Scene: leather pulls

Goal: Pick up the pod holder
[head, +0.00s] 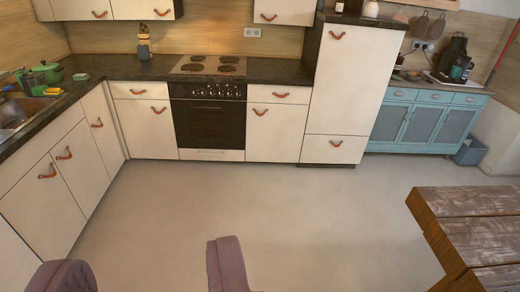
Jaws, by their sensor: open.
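I cannot pick out the pod holder for certain. A dark coffee machine (453,55) stands on the blue sideboard (424,121) at the back right. Small dark and bluish items (461,70) sit at its front, and other small things (411,75) lie to its left. They are too small to tell whether one is the pod holder. My gripper is not in view, and the sideboard is far across the room.
A wooden table (470,230) fills the lower right. Mauve upholstered chairs (228,265) (62,276) show at the bottom edge. Cream cabinets (350,85), a black oven (209,122) and a sink counter (55,105) line the walls. The floor (270,195) between is clear.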

